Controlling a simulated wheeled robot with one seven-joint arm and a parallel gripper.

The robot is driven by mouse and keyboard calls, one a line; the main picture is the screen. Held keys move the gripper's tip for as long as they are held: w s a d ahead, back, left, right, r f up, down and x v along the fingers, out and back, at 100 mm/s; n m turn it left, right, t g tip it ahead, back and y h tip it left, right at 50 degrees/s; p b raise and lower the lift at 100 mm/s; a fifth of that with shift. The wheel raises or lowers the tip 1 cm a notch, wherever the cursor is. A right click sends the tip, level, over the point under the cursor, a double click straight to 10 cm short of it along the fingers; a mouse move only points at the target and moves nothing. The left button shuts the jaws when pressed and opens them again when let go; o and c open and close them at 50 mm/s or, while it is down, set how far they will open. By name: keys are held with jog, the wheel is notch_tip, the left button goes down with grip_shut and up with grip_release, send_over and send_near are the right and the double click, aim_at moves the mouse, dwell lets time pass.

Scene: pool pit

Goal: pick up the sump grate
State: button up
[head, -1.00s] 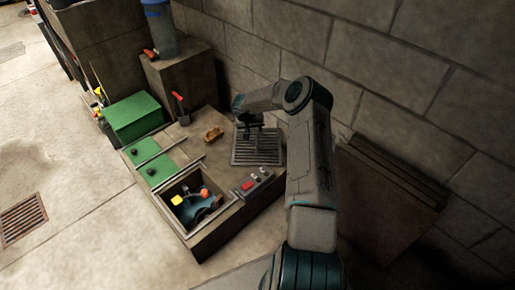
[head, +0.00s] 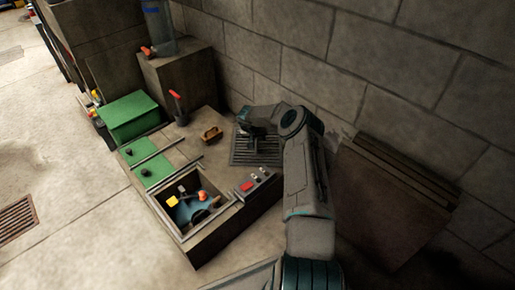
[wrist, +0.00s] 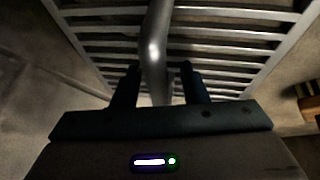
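The sump grate (head: 262,158) is a dark slatted square lying on top of the pit block beside the wall. In the wrist view its pale bars (wrist: 225,35) fill the upper part, and a round metal handle (wrist: 155,50) rises from it. My gripper (wrist: 158,78) is over the grate with its two fingers apart, one on each side of the handle. Gaps show between the handle and both fingers. In the head view my gripper (head: 252,134) is small and partly hides the grate's far part.
An open pit (head: 166,225) with yellow and orange parts inside is left of the grate. A red-buttoned panel (head: 252,182) lies between. A brown brush-like block (head: 211,135), a red-handled tool (head: 177,108) and a green box (head: 130,116) stand further left. The block wall (head: 350,65) is close behind.

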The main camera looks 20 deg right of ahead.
grip_shut()
jog(key=shift+r, duration=0.1)
